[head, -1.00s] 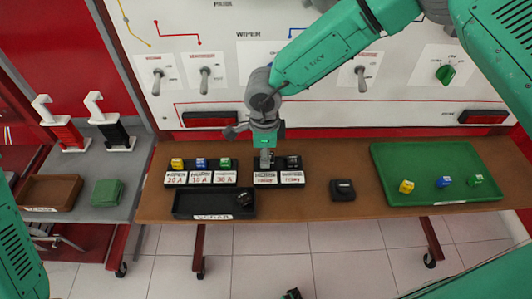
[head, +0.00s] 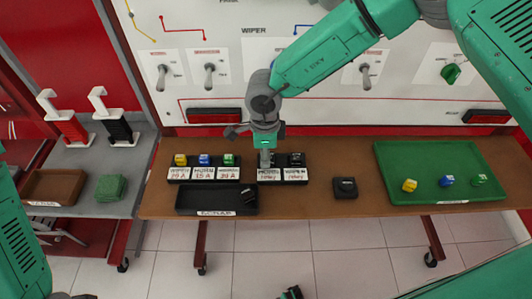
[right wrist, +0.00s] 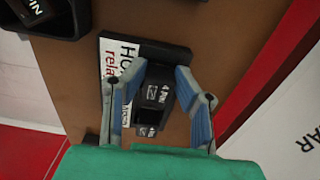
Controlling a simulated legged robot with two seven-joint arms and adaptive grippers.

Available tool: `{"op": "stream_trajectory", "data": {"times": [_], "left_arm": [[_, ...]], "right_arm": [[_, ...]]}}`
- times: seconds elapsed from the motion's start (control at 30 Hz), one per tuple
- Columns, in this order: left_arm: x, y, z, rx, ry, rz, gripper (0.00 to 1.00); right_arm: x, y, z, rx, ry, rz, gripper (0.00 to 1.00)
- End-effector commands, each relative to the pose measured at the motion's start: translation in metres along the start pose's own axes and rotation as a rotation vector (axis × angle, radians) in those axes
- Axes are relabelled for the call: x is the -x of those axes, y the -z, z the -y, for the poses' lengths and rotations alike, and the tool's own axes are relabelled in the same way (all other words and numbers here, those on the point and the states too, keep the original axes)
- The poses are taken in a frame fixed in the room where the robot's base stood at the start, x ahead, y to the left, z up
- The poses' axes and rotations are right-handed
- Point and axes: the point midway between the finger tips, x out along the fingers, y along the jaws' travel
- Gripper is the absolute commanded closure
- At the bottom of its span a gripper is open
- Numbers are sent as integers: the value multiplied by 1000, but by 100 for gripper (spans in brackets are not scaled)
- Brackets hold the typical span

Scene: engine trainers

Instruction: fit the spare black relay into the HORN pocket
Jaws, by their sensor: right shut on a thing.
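My right gripper (head: 266,163) reaches down to the HORN pocket, beside the relay labels.
Another black relay (head: 297,159) sits in the adjacent pocket. Colored fuses (head: 204,160) stand in the block to the left. A black tray (head: 190,210) holds one dark relay. A black block (head: 345,187) and a green tray (head: 470,196) with fuses lie to the right.

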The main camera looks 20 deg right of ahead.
Motion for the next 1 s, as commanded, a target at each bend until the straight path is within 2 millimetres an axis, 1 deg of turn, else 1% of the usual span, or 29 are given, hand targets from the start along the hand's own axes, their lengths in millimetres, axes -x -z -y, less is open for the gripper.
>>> {"op": "stream_trajectory", "data": {"times": [0.43,0.47,0.5,0.53,0.77,0.8,0.83,1.0], "left_arm": [[0,0,0,0,0,0,47],[0,0,0,0,0,0,47],[0,0,0,0,0,0,47],[0,0,0,0,0,0,47],[0,0,0,0,0,0,47],[0,0,0,0,0,0,47],[0,0,0,0,0,0,47],[0,0,0,0,0,0,47]], "right_arm": [[-2,-2,0,-1,1,1,97],[-2,-2,0,-1,1,0,72],[-2,-2,0,-1,1,0,57],[-2,-2,0,-1,1,1,51],[-2,-2,0,-1,0,0,51],[-2,-2,0,-1,0,0,37],[-2,-2,0,-1,0,0,30],[-2,-2,0,-1,0,0,30]]}}
